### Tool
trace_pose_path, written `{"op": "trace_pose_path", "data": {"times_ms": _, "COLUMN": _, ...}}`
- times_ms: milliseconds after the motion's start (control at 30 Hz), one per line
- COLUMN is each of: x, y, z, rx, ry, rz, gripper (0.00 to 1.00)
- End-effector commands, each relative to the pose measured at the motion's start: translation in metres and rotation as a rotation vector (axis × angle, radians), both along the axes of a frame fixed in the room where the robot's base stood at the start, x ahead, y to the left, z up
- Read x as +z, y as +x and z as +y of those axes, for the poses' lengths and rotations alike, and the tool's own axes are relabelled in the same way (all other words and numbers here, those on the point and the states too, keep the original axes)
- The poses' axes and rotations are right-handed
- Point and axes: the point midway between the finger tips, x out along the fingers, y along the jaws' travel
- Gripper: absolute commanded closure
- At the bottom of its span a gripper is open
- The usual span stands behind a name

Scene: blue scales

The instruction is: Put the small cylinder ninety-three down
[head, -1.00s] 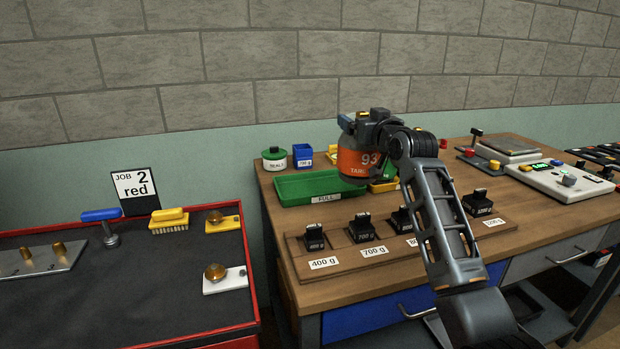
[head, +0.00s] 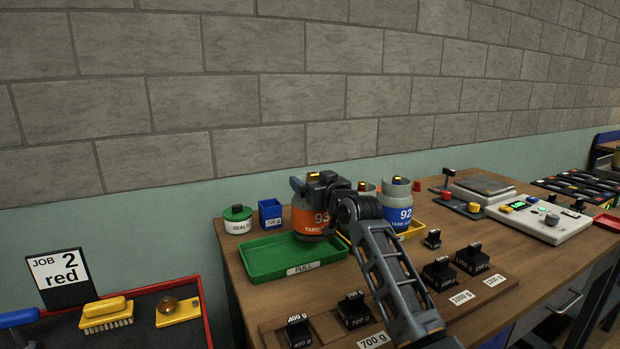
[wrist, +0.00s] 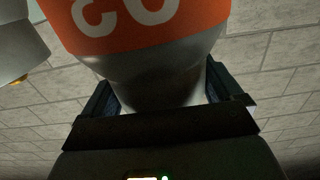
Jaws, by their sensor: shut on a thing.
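Cylinder 93 (head: 309,219), grey with an orange band, is upright in my gripper (head: 322,186) at the far right part of the green tray labelled FULL (head: 262,272). I cannot tell whether its base touches the tray. In the wrist view the neck of cylinder 93 (wrist: 150,80) is between the two dark fingers of my gripper (wrist: 162,95), and its orange band shows part of the number. My arm hides part of the cylinder's right side and the bench behind.
Cylinder 92 (head: 397,196), with a blue band, stands in a yellow tray (head: 415,229) close on the right; another cylinder (head: 367,188) is partly hidden beside it. A green-lidded tub (head: 238,219) and a blue box (head: 270,213) stand behind the green tray. Black weights (head: 354,311) stand in front.

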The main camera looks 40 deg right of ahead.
Motion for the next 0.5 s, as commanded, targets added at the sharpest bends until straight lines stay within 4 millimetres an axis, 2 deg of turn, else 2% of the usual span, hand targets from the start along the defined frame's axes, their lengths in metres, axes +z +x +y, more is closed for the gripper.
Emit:
{"op": "trace_pose_path", "data": {"times_ms": 267, "x": -0.011, "y": 0.0, "z": -0.001, "rx": -0.001, "ry": -0.003, "rz": -0.01, "gripper": 0.92}}
{"op": "trace_pose_path", "data": {"times_ms": 500, "x": -0.038, "y": 0.0, "z": -0.001, "rx": -0.001, "ry": -0.002, "rz": -0.008, "gripper": 0.92}}
